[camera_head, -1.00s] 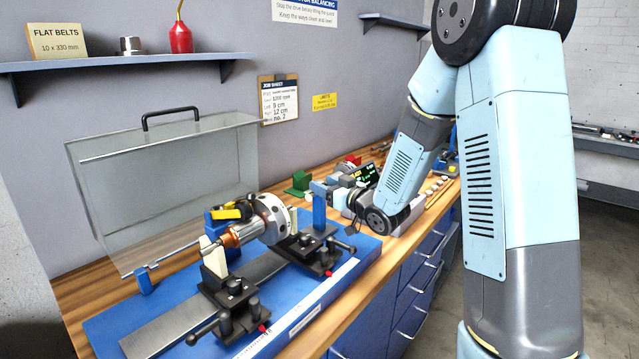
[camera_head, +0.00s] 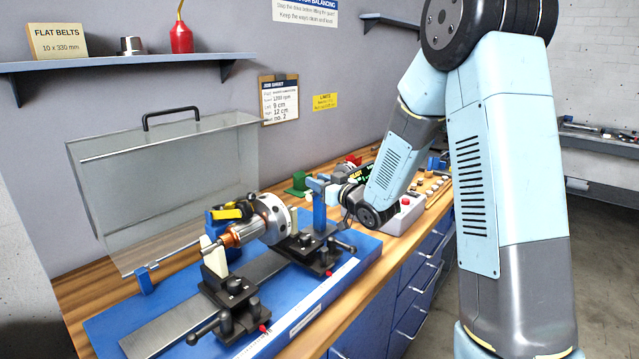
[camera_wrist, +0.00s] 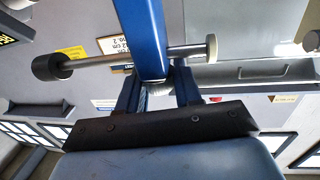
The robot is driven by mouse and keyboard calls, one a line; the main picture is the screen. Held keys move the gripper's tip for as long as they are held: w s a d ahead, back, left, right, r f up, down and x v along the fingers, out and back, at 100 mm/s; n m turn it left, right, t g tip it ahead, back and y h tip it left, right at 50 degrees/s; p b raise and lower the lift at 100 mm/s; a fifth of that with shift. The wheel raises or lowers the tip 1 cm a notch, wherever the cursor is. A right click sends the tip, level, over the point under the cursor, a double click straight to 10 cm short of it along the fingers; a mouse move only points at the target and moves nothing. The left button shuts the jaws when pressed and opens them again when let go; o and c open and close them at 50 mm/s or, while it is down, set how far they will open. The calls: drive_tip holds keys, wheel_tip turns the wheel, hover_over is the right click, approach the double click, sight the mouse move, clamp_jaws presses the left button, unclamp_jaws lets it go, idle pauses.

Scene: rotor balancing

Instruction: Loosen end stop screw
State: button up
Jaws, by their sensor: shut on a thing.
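The end stop is a blue upright post (camera_head: 319,208) at the right end of the balancing stand. In the wrist view the blue post (camera_wrist: 140,38) rises in front of me, with a metal rod (camera_wrist: 108,61) crossing it. The rod has a black knob (camera_wrist: 52,67) at its left and a pale disc (camera_wrist: 211,47) at its right. In the head view my gripper (camera_head: 332,188) is at the top of the post.
The rotor (camera_head: 270,218) rests on the stand beside the post, with black clamps (camera_head: 306,248) close below. A clear guard (camera_head: 165,190) stands behind on the left. A grey box with a red button (camera_head: 402,208) and small parts lie on the wooden bench to the right.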

drive_tip(key=shift+c, duration=1.1)
drive_tip(key=shift+d+n+g+y, duration=0.1)
drive_tip(key=shift+n+g+y, duration=0.2)
drive_tip(key=shift+y, duration=0.1)
drive_tip(key=n+g+y, duration=0.3)
drive_tip(key=g, duration=0.1)
drive_tip(key=shift+y, duration=0.3)
drive_tip(key=n+g+y, duration=0.1)
drive_tip(key=n+g, duration=0.1)
drive_tip(key=g, duration=0.1)
drive_tip(key=n+g+y, duration=0.1)
drive_tip(key=n+g, duration=0.1)
drive_tip(key=g, duration=0.1)
drive_tip(key=shift+n+y, duration=0.3)
drive_tip(key=shift+n, duration=0.1)
drive_tip(key=shift+n+g, duration=1.8)
drive_tip(key=shift+g, duration=1.1)
drive_tip(key=o, duration=0.9)
